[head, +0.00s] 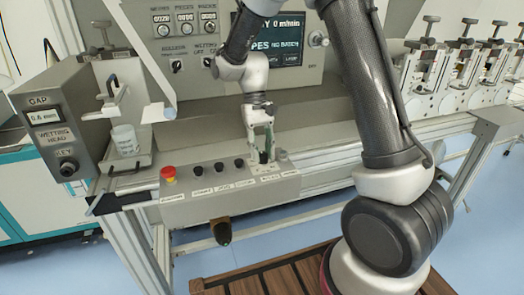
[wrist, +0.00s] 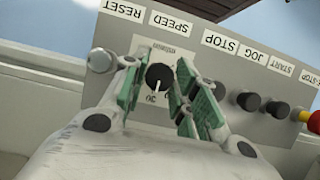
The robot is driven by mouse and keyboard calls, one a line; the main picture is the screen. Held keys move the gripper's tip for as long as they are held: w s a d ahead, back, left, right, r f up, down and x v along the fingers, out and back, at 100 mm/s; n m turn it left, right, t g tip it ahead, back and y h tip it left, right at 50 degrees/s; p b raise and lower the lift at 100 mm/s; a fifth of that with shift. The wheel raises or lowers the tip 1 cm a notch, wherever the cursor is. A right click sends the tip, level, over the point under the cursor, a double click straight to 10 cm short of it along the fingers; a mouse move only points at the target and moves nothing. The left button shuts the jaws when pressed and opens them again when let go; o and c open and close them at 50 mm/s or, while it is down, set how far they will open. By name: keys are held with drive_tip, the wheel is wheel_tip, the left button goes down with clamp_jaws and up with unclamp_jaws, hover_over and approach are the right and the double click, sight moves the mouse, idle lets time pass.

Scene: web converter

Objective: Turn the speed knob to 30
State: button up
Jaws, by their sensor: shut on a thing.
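The speed knob (wrist: 159,77) is black and round with a white pointer line. It sits under the SPEED label, and its pointer faces the lower part of the wrist view, near small dial numbers too small to read surely. My gripper (wrist: 160,88) has its green-padded fingers on either side of the knob and is shut on it.
A red emergency button (head: 168,173) and several black buttons (wrist: 250,101) stand in the same row. RESET's round pale button (wrist: 100,60) is close beside one finger. A white cup (head: 125,139) stands on a tray to the left. A screen (head: 277,38) is behind.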

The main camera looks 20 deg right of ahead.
drive_tip(key=o, duration=1)
drive_tip(key=v, duration=1.2)
drive_tip(key=shift+s+d+r+t, duration=1.35)
drive_tip(key=shift+s+d, duration=1.15)
drive_tip(key=shift+s, duration=1.6)
drive_tip(key=shift+s+d+r+t, duration=0.95)
drive_tip(key=shift+s+d+t, duration=1.1)
drive_tip(key=shift+s, duration=2)
drive_tip(key=shift+s+d+r+t, duration=1.15)
drive_tip(key=shift+s+d, duration=1.75)
drive_tip(key=shift+s, duration=1.2)
